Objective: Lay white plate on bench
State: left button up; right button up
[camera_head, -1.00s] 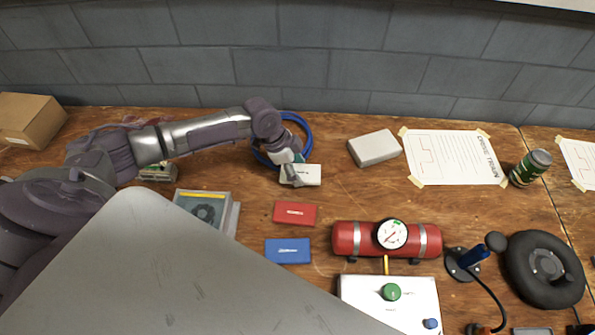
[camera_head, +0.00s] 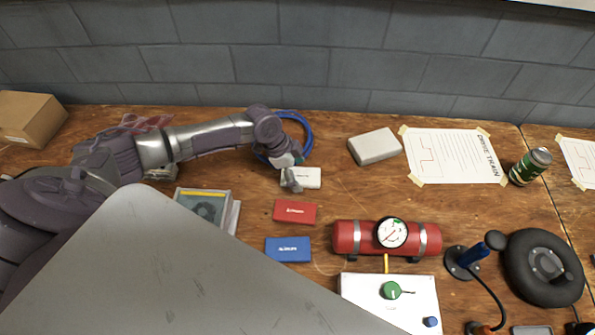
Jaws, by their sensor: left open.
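The white plate (camera_head: 311,178) lies flat on the wooden bench (camera_head: 345,205), behind the red plate. My left gripper (camera_head: 292,184) is at the plate's left end, coming in from the back left, and is open. Its fingers cover part of the plate's left side, and I cannot tell whether they touch it. My right gripper does not show.
A red plate (camera_head: 295,212) and a blue plate (camera_head: 288,250) lie in front. A blue hose ring (camera_head: 309,139) lies behind the gripper. A grey block (camera_head: 375,146), a red cylinder with gauge (camera_head: 360,238) and a white control box (camera_head: 360,290) stand to the right.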

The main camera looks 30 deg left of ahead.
pick_arm(q)
jog(key=b+v, duration=0.1)
jog(key=v, duration=1.1)
jog(key=shift+r, duration=0.2)
